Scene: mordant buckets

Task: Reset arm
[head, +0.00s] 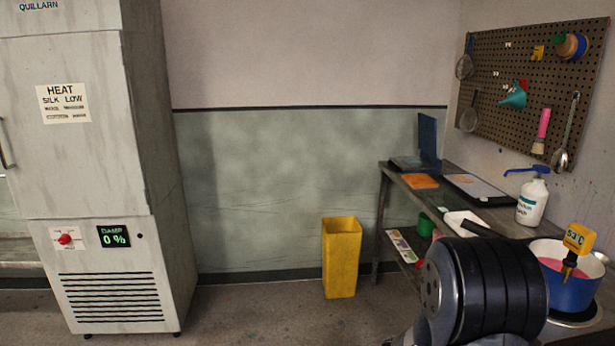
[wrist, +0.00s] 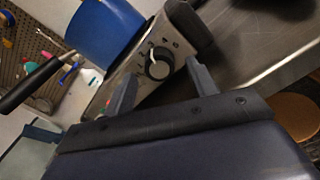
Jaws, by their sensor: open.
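My gripper (wrist: 161,72) shows in the wrist view with its two grey fingers apart and nothing between them. Beyond the fingers is the front of a hot plate (wrist: 180,22) with a control knob (wrist: 158,63). A blue pot (wrist: 102,30) stands on the hot plate. In the head view the blue pot (head: 570,292) holds pink liquid, and a yellow thermometer (head: 578,239) is at its rim. A dark link of my arm covers the lower right there, and the gripper itself is not visible in that view.
A workbench (head: 500,218) along the right wall holds a white bottle (head: 532,202) and trays. A pegboard (head: 530,85) with tools hangs above it. A yellow bin (head: 341,258) stands beside the bench. A tall grey cabinet (head: 100,200) is at left.

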